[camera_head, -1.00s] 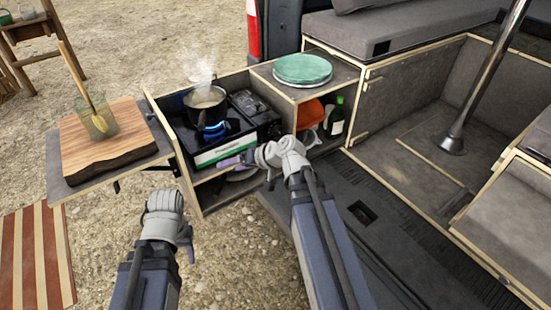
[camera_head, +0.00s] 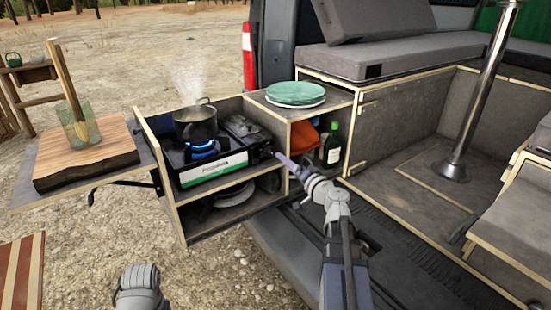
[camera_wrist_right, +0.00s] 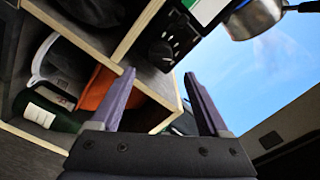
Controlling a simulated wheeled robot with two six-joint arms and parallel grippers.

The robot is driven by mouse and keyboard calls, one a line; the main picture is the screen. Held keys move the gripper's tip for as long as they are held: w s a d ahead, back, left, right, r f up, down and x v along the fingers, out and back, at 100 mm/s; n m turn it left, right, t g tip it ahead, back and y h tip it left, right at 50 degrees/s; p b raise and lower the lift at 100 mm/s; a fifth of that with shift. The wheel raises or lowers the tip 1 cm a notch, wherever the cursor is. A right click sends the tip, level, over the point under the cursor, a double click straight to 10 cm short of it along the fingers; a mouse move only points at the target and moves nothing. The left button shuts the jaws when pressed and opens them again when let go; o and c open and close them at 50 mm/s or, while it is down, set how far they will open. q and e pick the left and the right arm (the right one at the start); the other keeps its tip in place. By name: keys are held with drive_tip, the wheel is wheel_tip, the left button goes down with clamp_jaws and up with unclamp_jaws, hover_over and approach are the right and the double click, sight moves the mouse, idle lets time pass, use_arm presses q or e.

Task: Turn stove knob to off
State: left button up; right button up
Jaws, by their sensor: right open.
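The stove (camera_head: 213,168) is a black camping burner with a white and green front label, set in the pull-out kitchen box. A blue flame (camera_head: 203,148) burns under a steaming dark pot (camera_head: 195,122). The stove's dark knob (camera_head: 264,151) is at the right end of its front; the wrist view shows the knob (camera_wrist_right: 162,52) just beyond the fingertips. My right gripper (camera_head: 277,156) is open and empty, with its purple fingers pointing at the knob; the wrist view shows the gap (camera_wrist_right: 160,75) between them. My left arm's grey wrist (camera_head: 140,287) is at the bottom; its fingers are hidden.
A green plate stack (camera_head: 297,92) sits on the box top, right of the stove. A dark green bottle (camera_head: 332,147) and an orange item (camera_head: 304,135) stand in the shelf below. A cutting board (camera_head: 84,155) with a glass (camera_head: 80,130) is at left. Box walls are close.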

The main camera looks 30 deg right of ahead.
sight(271, 153)
drive_tip(key=w, duration=0.6)
drive_tip(key=shift+w+a, duration=0.15)
drive_tip(key=shift+a, duration=0.1)
drive_tip(key=shift+c, duration=0.3)
clamp_jaws()
